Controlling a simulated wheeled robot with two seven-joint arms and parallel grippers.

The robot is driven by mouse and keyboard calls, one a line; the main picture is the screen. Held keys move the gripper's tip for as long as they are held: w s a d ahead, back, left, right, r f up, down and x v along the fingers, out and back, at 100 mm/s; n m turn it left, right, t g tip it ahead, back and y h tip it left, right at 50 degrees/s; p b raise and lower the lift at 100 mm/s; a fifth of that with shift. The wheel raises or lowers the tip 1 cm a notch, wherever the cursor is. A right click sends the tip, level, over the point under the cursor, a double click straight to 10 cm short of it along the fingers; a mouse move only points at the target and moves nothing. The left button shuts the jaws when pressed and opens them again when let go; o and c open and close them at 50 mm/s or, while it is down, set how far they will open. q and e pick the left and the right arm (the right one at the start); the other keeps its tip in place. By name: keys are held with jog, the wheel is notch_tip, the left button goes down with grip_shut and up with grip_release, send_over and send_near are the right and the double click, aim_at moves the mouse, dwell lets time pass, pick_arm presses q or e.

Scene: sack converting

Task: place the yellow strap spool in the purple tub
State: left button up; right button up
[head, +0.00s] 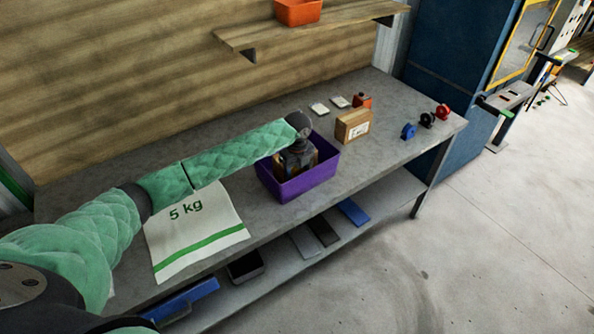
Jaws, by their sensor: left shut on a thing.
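The purple tub (297,188) stands on the grey workbench near its front edge. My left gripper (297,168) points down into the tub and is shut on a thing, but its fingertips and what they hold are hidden. Something tan-brown (279,164) shows inside the tub beside the gripper; I cannot tell what it is. No yellow strap spool can be made out anywhere in view. My right gripper is not in view.
On the workbench (385,145), a brown box (353,125) stands right of the tub. Blue (408,131), black (427,120) and red (442,111) spools stand near the right end. A white 5 kg sack (196,232) lies left of the tub. An orange bin (298,11) sits on the shelf above.

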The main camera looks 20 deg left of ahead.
aim_at(297, 167)
pick_arm(q)
jog(key=shift+f, duration=0.5)
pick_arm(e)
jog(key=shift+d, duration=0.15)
pick_arm(q)
jog(key=o, duration=1)
jog(key=shift+r, duration=0.6)
jog(key=shift+r+b, duration=0.35)
notch_tip(297, 167, up, 10)
jog(key=b, duration=0.4)
jog(key=shift+f, duration=0.1)
jog(key=shift+r, duration=0.75)
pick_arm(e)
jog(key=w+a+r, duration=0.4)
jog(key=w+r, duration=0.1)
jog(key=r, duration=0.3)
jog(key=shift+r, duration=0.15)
